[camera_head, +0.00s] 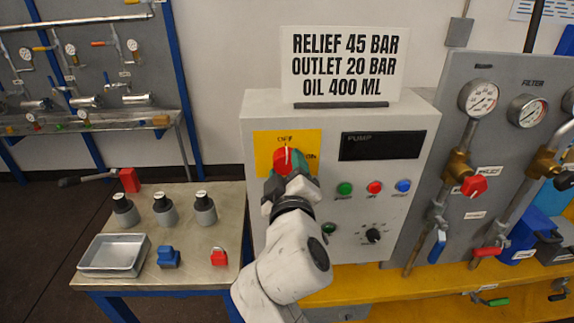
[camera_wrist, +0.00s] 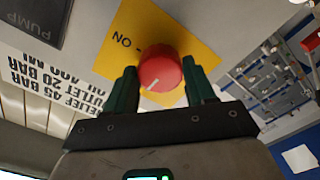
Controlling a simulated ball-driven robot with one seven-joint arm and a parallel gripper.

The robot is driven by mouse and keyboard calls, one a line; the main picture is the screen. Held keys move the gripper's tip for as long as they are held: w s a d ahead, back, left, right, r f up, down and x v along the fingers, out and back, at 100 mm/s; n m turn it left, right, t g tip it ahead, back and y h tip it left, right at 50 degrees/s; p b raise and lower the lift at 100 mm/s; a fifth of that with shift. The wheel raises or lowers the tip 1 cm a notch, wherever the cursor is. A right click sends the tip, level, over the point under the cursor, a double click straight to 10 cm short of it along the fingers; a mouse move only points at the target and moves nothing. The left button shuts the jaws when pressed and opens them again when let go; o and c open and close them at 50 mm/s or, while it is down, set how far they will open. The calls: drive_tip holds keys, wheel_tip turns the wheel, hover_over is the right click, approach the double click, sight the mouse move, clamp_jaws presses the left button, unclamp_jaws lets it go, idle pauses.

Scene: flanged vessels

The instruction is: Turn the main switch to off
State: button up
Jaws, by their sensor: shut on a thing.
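The main switch is a red round knob (camera_head: 281,158) with a white pointer line, on a yellow plate (camera_head: 262,141) at the upper left of the grey cabinet. The plate reads OFF above the knob and ON to its right. The pointer line stands close to upright, toward OFF. In the wrist view the knob (camera_wrist: 160,69) sits between the two dark green fingers of my gripper (camera_wrist: 162,88), with ON on the plate beyond. My gripper (camera_head: 291,172) is shut on the knob. It hides the knob's lower part in the head view.
The cabinet has a dark PUMP display (camera_head: 382,146), several buttons and a black dial (camera_head: 373,235). A sign (camera_head: 344,62) stands on top. Gauges and valves stand at right.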

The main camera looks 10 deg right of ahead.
drive_tip(key=shift+n, duration=0.5)
drive_tip(key=o, duration=1)
drive_tip(key=shift+o, duration=0.2)
drive_tip(key=s+b, duration=0.2)
drive_tip(key=s, duration=0.8)
drive_tip(key=shift+s+a, duration=0.4)
drive_tip(key=shift+a, duration=0.05)
